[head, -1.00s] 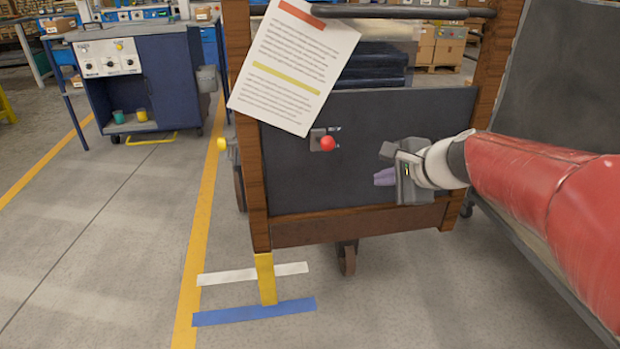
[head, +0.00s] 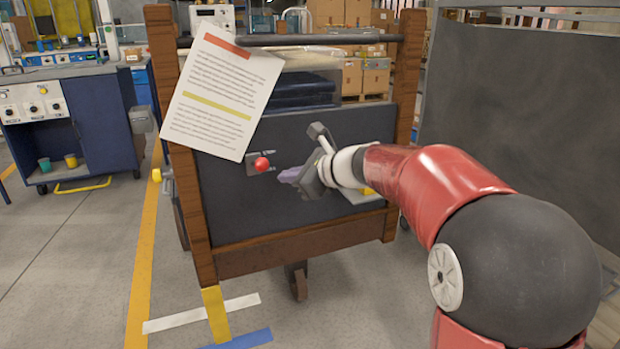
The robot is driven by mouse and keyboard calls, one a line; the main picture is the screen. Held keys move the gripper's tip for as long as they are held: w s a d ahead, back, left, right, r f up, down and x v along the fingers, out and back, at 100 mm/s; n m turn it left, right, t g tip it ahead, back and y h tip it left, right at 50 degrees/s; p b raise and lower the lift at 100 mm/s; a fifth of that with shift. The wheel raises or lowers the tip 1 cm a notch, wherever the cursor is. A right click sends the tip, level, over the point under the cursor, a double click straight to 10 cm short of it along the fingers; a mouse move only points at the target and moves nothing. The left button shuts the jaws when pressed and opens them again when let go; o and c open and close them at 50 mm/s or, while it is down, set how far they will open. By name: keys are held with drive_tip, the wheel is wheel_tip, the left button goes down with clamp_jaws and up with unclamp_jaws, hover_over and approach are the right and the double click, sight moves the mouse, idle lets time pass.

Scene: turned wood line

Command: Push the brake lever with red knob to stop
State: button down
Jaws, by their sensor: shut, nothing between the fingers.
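The brake lever's red knob (head: 262,165) stands out from a small grey plate (head: 252,168) on the dark end panel (head: 225,205) of a wood-framed cart. Pale marks sit beside the plate, too small to read. My gripper (head: 282,178) is shut and empty, with its purple fingertips pointing left, just right of and slightly below the knob. A small gap shows between the fingertips and the knob. The lever's shaft behind the knob is hidden.
A paper sheet (head: 222,95) hangs over the panel's upper left, above the knob. A yellow knob (head: 157,175) sticks out at the cart's left side. A blue workstation (head: 75,130) stands at the left. A large dark panel (head: 520,110) stands at the right.

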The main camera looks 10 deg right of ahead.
sight(261, 164)
drive_tip(key=shift+w+a+r, duration=0.25)
drive_tip(key=shift+a+r, duration=0.05)
drive_tip(key=shift+a, duration=0.25)
drive_tip(key=shift+w+a+r, duration=0.25)
drive_tip(key=shift+a, duration=0.3)
drive_tip(key=r+g+p, duration=0.1)
drive_tip(key=p, duration=0.4)
drive_tip(key=w+r+h+p, duration=0.1)
drive_tip(key=p, duration=0.4)
drive_tip(key=shift+a+r+m+g+p, duration=0.1)
drive_tip(key=shift+r+m+g+p, duration=0.2)
drive_tip(key=shift+r+g+p, duration=0.1)
drive_tip(key=shift+f, duration=0.15)
